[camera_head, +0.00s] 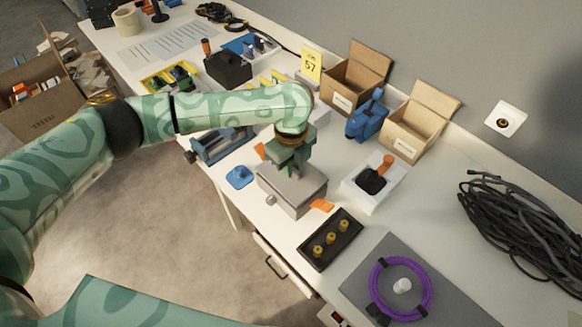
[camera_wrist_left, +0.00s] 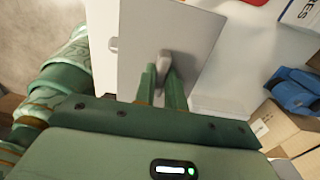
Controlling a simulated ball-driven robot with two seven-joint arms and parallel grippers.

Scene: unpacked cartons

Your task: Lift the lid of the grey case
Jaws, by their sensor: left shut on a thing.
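The grey case (camera_head: 300,200) stands on the white table, with a small round latch-like part on its front. My left gripper (camera_head: 290,160) points down onto the case's top from above. In the left wrist view my left gripper (camera_wrist_left: 162,72) is shut on a grey handle (camera_wrist_left: 165,58) that stands on the flat grey lid (camera_wrist_left: 190,40). The lid's underside and the case's inside are hidden. I cannot tell whether the lid is apart from the case. My right gripper is not in view.
A black tray with brass knobs (camera_head: 331,240) and a purple ring (camera_head: 431,290) on a grey mat lie to the right front. A white box with an orange-handled tool (camera_head: 374,178) is close on the right. Cartons (camera_head: 415,125) and black cables (camera_head: 520,225) are behind and right.

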